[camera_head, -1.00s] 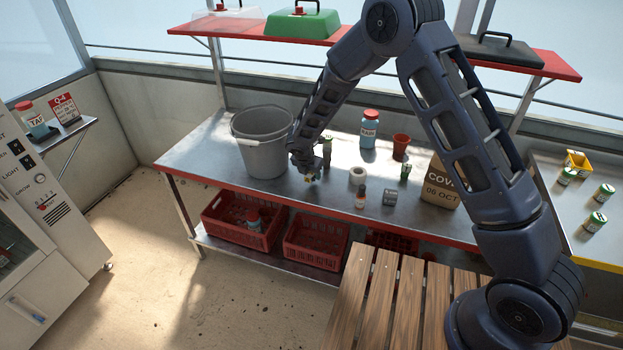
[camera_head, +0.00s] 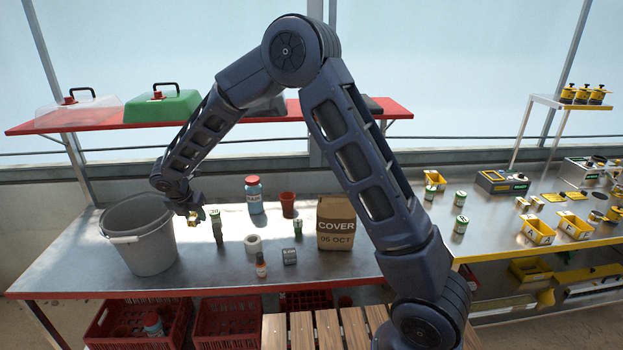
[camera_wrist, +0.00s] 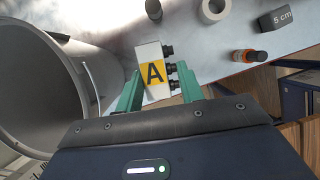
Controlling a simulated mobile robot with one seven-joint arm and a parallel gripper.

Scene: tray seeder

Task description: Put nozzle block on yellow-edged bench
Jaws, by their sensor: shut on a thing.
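The nozzle block (camera_wrist: 153,72) is a pale block with a yellow label marked A and black nozzles along its right side in the wrist view. My gripper (camera_wrist: 158,88) is shut on it, with one green finger at each side. In the head view my gripper (camera_head: 193,213) hangs over the red-edged bench, just right of the grey bucket, and the block shows only as a small yellowish patch. The yellow-edged bench (camera_head: 487,236) stands at the right in the head view, beyond my arm.
The grey bucket (camera_head: 140,243) is close to my gripper. Green-lidded tins (camera_head: 460,224) and yellow bins (camera_head: 538,232) stand on the yellow-edged bench.

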